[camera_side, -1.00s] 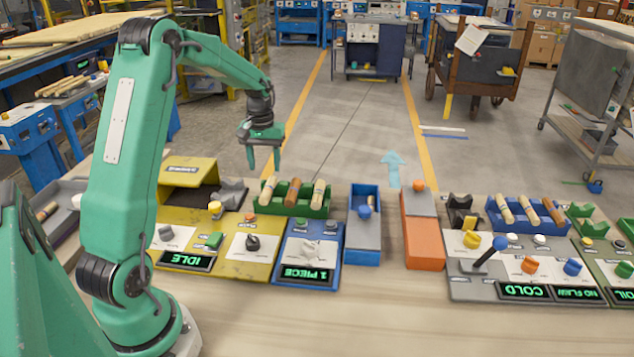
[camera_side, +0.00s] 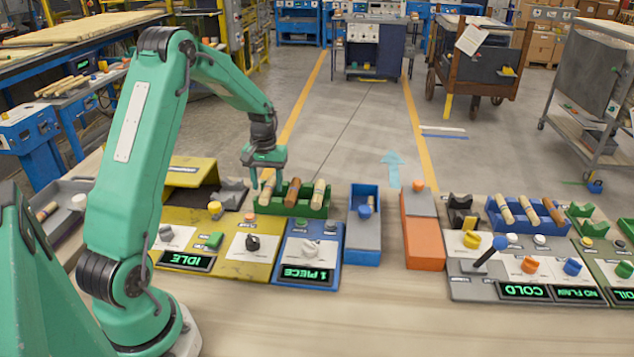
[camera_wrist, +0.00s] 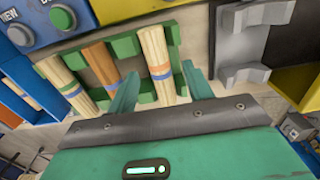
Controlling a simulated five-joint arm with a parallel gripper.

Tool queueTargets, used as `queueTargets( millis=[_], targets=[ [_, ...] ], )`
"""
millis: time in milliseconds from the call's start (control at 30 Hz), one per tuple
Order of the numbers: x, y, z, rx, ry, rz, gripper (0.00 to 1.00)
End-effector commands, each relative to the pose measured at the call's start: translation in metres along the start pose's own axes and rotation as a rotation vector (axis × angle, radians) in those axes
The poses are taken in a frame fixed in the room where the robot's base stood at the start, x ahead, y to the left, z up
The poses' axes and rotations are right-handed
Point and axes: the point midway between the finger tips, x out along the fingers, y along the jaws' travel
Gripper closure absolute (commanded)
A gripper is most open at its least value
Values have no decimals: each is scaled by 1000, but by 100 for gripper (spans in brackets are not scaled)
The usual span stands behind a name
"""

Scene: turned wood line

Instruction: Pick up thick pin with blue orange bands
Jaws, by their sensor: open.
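A pale wood pin with an orange and a blue band (camera_wrist: 155,50) lies in the green rack (camera_wrist: 126,46) in the wrist view. It is the left pin (camera_side: 268,188) of the rack in the side view. My gripper (camera_wrist: 160,72) is open, with one finger on each side of this pin in the picture. In the side view my gripper (camera_side: 267,175) is low over the left end of the rack. I cannot tell whether the fingers touch the pin.
Beside it in the green rack lie a brown pin (camera_side: 292,192) and another pale pin (camera_side: 318,194). A grey cradle (camera_wrist: 244,45) stands close by on the yellow station. A blue and grey bin (camera_side: 363,245) is to the right of the rack.

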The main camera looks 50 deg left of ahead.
Motion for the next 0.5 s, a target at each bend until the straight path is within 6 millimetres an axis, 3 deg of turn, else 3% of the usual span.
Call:
queueTargets(
  millis=[133, 500],
  targets=[
    [12, 0, 0, 0, -1, 0, 49],
    [14, 0, 0, 0, 0, 0, 49]
  ],
)
